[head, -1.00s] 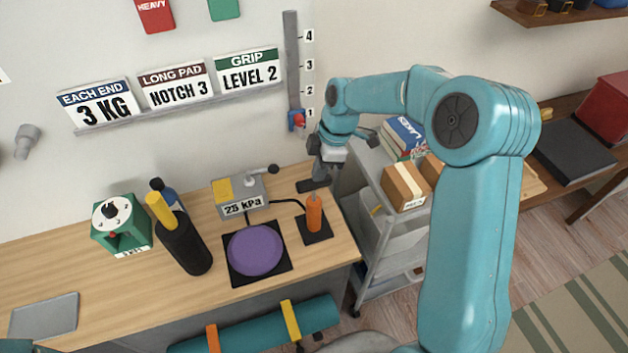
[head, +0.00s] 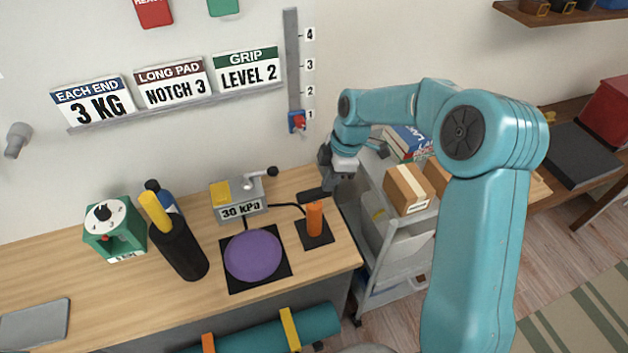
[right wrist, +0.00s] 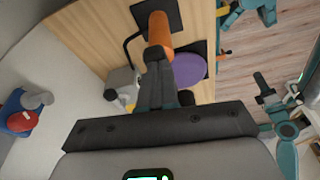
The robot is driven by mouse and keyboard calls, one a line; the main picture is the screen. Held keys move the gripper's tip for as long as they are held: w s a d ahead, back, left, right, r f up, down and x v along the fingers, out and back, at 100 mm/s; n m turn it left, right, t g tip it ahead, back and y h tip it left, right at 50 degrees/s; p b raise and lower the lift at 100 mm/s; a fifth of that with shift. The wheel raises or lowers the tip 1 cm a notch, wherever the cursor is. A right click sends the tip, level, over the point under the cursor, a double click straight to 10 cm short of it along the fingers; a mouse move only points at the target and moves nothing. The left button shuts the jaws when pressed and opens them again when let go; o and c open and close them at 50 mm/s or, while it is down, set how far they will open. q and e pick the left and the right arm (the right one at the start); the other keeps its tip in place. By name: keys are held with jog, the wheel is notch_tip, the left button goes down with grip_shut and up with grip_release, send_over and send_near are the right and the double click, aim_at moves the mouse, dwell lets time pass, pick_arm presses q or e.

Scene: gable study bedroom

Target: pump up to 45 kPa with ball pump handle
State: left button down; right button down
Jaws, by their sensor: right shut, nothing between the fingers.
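The ball pump is an orange upright handle (head: 314,218) on a black pad (head: 317,240) near the desk's right end. A hose joins it to a grey gauge box (head: 238,197) that reads 30 kPa.
A purple disc (head: 253,256) lies on a black mat left of the pump. A black bottle-like cylinder (head: 179,248) and green dial box (head: 112,231) stand further left. A grey cart (head: 388,240) with boxes stands to the right.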

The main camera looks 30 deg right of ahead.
jog(key=shift+s+d, duration=0.2)
jog(key=shift+d, duration=0.15)
jog(key=shift+r, duration=0.1)
jog(key=v, duration=1.6)
jog(key=shift+r, duration=0.2)
